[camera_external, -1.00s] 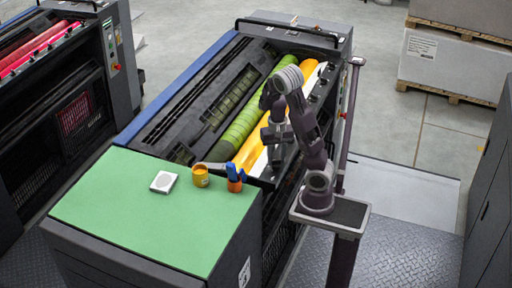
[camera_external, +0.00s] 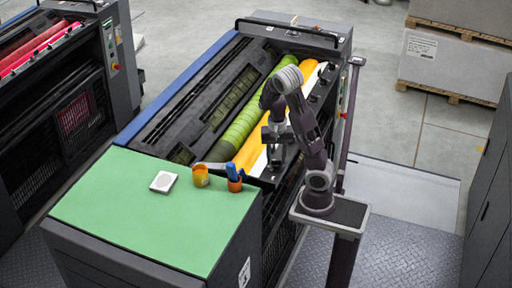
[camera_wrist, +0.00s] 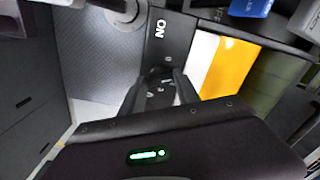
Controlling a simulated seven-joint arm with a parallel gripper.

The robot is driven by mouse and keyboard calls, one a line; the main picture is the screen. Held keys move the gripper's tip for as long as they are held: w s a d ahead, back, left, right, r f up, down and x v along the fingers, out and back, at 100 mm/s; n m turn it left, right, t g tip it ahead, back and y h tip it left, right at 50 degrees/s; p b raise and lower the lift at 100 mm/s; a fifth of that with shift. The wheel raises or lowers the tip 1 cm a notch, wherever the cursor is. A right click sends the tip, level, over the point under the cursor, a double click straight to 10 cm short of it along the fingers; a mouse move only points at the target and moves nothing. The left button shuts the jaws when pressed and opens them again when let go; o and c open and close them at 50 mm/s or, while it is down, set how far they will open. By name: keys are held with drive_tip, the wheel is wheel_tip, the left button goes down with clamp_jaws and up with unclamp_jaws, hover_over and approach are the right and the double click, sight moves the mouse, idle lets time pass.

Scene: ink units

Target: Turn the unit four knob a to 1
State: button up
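The ink unit (camera_external: 203,70) carries a green roller, a yellow ink band (camera_external: 248,152) and a white strip. Dark knobs (camera_external: 313,98) stand along its right side in the external view. My gripper (camera_external: 276,160) is low over the near end of that row. In the wrist view my gripper's two dark fingers (camera_wrist: 159,92) are apart, on either side of a small dark part on the black panel (camera_wrist: 170,45). I cannot tell whether they touch it. White letters reading like "ON" (camera_wrist: 160,28) are on this panel. The knob's letter and setting are not legible.
A green-topped cabinet (camera_external: 130,215) holds a white square item (camera_external: 164,181), an orange cup (camera_external: 201,180) and a cup with blue tools (camera_external: 235,184). A rail (camera_external: 350,110) runs along the right side. Grey floor lies beyond it.

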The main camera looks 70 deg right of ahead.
drive_tip(key=shift+o, duration=1.2)
wheel_tip(320, 180, up, 7)
drive_tip(key=shift+r, duration=0.1)
drive_tip(key=s+a+r+n+t, duration=0.5)
drive_tip(key=a+r+n, duration=0.2)
drive_tip(key=a+n, duration=0.3)
drive_tip(key=n, duration=0.3)
drive_tip(key=shift+s+r+t, duration=0.15)
drive_tip(key=shift+s+t, duration=0.05)
drive_tip(key=shift+t, duration=0.1)
